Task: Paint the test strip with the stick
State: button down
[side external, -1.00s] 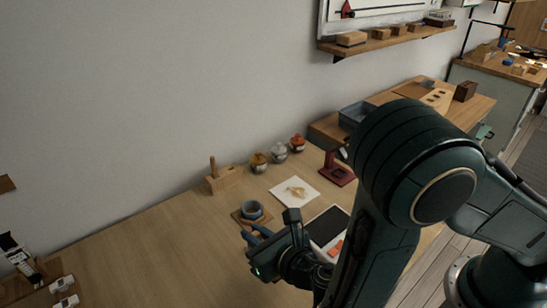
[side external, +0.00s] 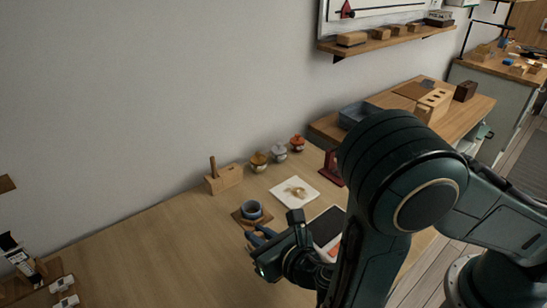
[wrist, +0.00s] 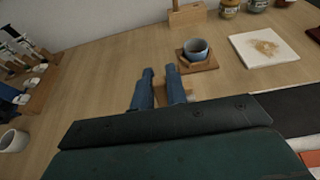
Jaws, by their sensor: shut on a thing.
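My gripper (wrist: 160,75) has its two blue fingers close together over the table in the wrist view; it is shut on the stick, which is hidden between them. In the side view my gripper (side external: 256,238) is near the front of a blue cup (side external: 251,209). The cup (wrist: 196,51) stands on a square wooden coaster (wrist: 211,66), just beyond and right of the fingertips. A small wooden piece (wrist: 189,86) shows beside the right finger; I cannot tell if it is the test strip. A white card (side external: 309,197) with a gold-brown patch lies right of the cup.
A wooden block (side external: 226,181) with an upright peg and several lidded jars (side external: 259,162) stand along the wall. A dark-screened tablet (side external: 327,228) lies right of my gripper. A rack of tools (wrist: 38,82) and a white cup (wrist: 14,140) are at left.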

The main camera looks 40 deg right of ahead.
jog(key=shift+d, duration=0.15)
jog(key=shift+d, duration=0.35)
jog(key=shift+d, duration=0.5)
jog(key=shift+d, duration=0.1)
jog(key=shift+d+f, duration=0.1)
jog(key=shift+d, duration=0.25)
jog(key=shift+d, duration=0.1)
jog(key=shift+d, duration=0.35)
